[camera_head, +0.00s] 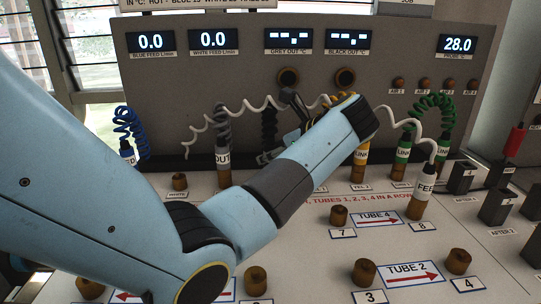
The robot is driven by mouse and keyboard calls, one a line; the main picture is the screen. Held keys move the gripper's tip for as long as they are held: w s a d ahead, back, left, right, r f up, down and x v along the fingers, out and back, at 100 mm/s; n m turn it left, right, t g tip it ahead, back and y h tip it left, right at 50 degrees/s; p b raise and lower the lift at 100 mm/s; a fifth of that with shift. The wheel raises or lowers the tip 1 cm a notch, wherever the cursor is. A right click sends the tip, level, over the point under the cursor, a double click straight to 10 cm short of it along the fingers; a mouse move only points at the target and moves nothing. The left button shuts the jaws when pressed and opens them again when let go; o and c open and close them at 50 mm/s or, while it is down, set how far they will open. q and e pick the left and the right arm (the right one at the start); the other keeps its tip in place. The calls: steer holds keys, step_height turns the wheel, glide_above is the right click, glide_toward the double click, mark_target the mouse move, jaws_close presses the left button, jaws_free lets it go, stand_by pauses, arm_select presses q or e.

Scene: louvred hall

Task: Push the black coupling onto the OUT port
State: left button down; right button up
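A black coiled tube (268,128) hangs behind my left gripper, in the middle of the head view. Its lower end, where a coupling would be, is hidden by the gripper and forearm. My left gripper (277,150) is dark and partly hidden by my blue forearm; parts of it show beside the black tube. Whether its fingers are open or shut, or hold anything, is not clear. A grey coupling labelled OUT (222,158) stands upright over a brass port (224,178), left of the gripper. No bare port labelled OUT can be made out. My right gripper is out of view.
A panel with displays (212,40) stands at the back. A blue coil (128,123) is at left; green coils (437,107) and a FEED coupling (425,181) are at right. A white tube (250,104) crosses behind my arm. Bare brass ports (365,272) dot the front bench.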

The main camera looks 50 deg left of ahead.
mark_target(272, 144)
arm_select(q)
steer(key=shift+r, duration=0.15)
steer(key=shift+r, duration=0.35)
step_height(272, 144, up, 6)
steer(key=p, duration=0.3)
stand_by(0.3)
